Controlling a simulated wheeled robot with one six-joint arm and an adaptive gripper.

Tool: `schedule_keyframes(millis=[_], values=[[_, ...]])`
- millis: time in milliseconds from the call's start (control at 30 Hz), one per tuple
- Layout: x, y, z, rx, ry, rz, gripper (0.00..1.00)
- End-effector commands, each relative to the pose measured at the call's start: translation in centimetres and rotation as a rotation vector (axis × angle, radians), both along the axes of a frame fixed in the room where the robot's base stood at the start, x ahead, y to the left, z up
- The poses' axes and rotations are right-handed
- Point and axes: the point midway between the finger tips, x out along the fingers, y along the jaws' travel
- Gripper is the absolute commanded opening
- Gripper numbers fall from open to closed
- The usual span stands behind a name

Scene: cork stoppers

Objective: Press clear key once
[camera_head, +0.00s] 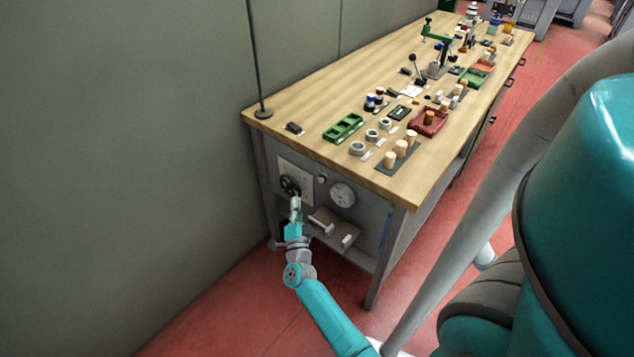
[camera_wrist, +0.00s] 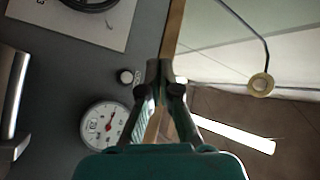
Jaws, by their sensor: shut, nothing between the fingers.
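A small round pale button (camera_head: 321,179) sits on the grey front panel under the bench top. In the wrist view the button (camera_wrist: 126,76) has a tiny label beside it that I cannot read, so I cannot tell for sure that it is the clear key. My gripper (camera_head: 296,203) is in front of the panel, to the left of and below the button in the head view. In the wrist view my gripper (camera_wrist: 166,72) has its fingertips together and holds nothing. The button shows to the left of the fingertips, apart from them.
A dark handwheel on a pale plate (camera_head: 290,185) and a round dial gauge (camera_head: 342,194) flank the button. A shelf (camera_head: 331,228) juts out below. The wooden bench top (camera_head: 320,165) carries corks, rings and trays. A thin pole (camera_head: 256,60) stands at its left corner.

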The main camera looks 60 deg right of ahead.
Motion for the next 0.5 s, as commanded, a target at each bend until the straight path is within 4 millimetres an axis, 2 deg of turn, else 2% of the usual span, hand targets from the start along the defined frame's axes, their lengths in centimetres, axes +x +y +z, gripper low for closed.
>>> schedule_keyframes(millis=[267,500], values=[[-0.2,-0.9,0.0,-0.001,-0.001,-0.002,0.0],[-0.9,-3.6,0.1,-0.002,0.0,-0.003,0.0]])
